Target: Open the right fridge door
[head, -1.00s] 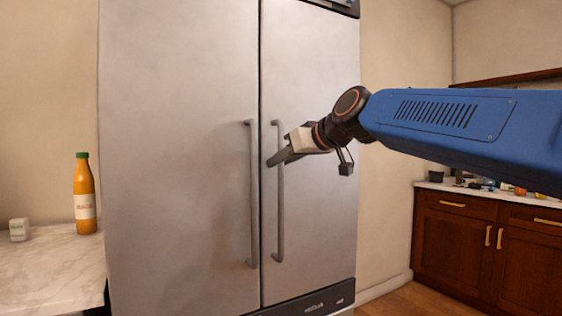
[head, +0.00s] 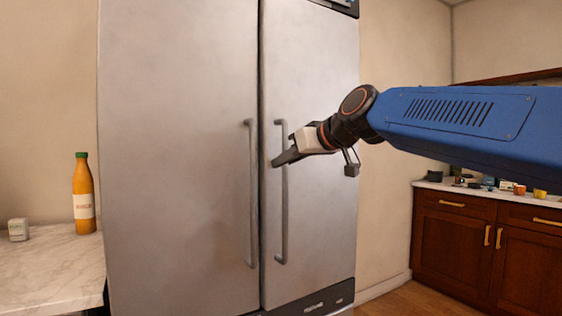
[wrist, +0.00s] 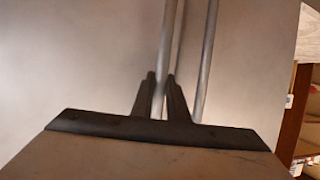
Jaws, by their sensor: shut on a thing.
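The right fridge door (head: 320,80) is a brushed-steel panel, and it looks shut or only barely ajar. Its vertical bar handle (head: 284,220) runs along the door's left side. My gripper (head: 279,162) reaches in from the right and is shut on this handle, near its upper part. In the wrist view a grey bar (wrist: 167,40) passes between the two dark fingers (wrist: 161,95). A second bar (wrist: 207,60) stands to its right; I cannot tell which part it is. The fingers hide a short piece of the handle.
The left fridge door (head: 180,150) is shut, with its own handle (head: 252,200) close by. A marble counter (head: 50,270) at left bears a juice bottle (head: 83,190) and a small box (head: 18,230). Brown cabinets (head: 455,245) stand at right. Some floor (head: 385,300) shows before them.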

